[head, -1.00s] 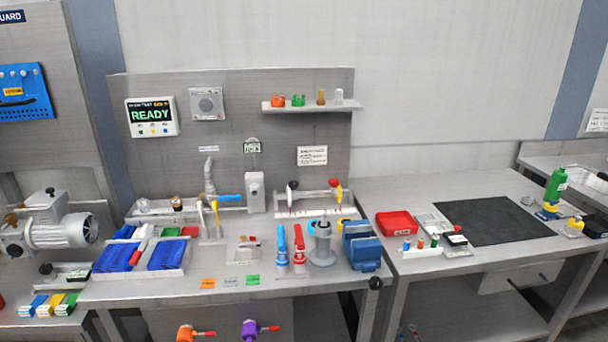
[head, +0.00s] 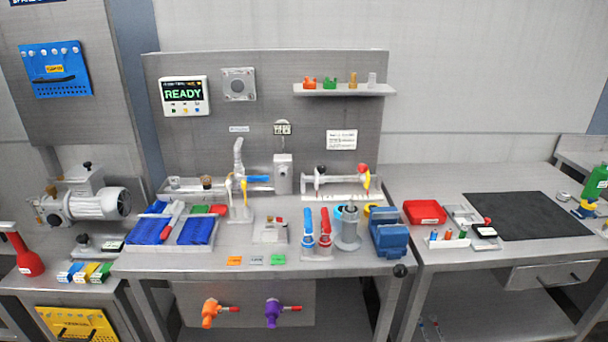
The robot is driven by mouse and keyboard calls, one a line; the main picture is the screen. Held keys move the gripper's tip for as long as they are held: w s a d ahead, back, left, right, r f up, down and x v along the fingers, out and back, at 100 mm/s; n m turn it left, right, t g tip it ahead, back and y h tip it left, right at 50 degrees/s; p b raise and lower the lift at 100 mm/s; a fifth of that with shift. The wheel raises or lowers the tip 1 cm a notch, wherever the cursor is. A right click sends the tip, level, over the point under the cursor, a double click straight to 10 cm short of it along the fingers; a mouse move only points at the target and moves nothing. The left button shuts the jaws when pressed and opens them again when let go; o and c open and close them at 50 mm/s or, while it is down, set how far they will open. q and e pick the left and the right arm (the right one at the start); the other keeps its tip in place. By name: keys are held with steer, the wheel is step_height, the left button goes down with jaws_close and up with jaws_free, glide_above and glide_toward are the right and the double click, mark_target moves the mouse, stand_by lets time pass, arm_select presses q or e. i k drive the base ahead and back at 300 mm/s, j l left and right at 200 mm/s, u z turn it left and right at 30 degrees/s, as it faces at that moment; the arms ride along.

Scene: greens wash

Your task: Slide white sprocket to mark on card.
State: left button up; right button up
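I cannot pick out a white sprocket for certain. A small pale piece (head: 372,79) stands upright at the right end of the wall shelf, too small to tell its shape. A white printed card (head: 341,139) is fixed to the back panel. I cannot make out a mark on any of them. Neither of my grippers is in view.
A tray of blue pieces (head: 168,248) sits left on the bench. Red and blue bottles, a grey spool (head: 348,228) and a blue vise (head: 388,236) crowd its right. A red tray (head: 425,212) and black mat (head: 520,215) lie on the right bench. The front centre strip is mostly clear.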

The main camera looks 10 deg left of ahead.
mark_target(319, 180)
steer(key=i+l+u, duration=0.1)
steer(key=i+u, duration=0.15)
steer(key=u, duration=0.2)
steer(key=i+l+u, duration=0.2)
steer(key=u, duration=0.3)
